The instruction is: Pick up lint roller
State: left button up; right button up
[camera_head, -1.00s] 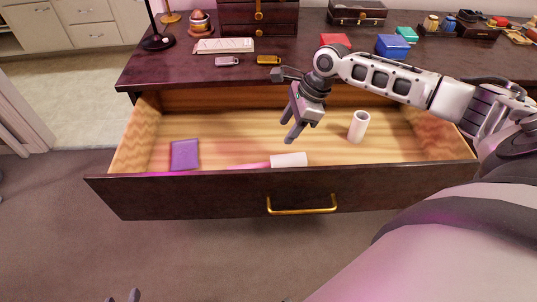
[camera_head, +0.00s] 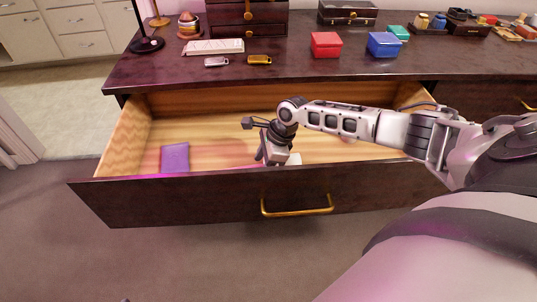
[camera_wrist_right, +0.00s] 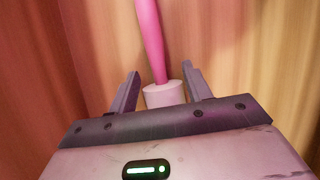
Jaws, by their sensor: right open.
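The lint roller has a white roll and a pink handle. It lies in the open drawer close to the front wall; in the head view the white roll (camera_head: 295,159) shows just right of my right gripper (camera_head: 268,158), which hides the handle. In the right wrist view the white roll (camera_wrist_right: 164,95) and the pink handle (camera_wrist_right: 150,38) lie between the two fingers. My right gripper (camera_wrist_right: 161,72) is open, its fingers on either side of the roller with gaps visible. Whether they touch it is not clear.
The drawer (camera_head: 200,205) is pulled out. A purple flat item (camera_head: 175,158) lies at its left. A second white cylinder is mostly hidden behind my right arm. The dresser top (camera_head: 290,68) above holds a red box (camera_head: 326,45), a blue box (camera_head: 384,45) and other items.

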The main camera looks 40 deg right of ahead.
aim_at(261, 165)
jog(key=shift+w+a+f, duration=0.15)
jog(key=shift+a+f, duration=0.05)
jog(key=shift+f, duration=0.3)
grip_shut()
jog(key=shift+r, duration=0.15)
notch_tip(261, 165, up, 10)
jog(key=p, duration=0.2)
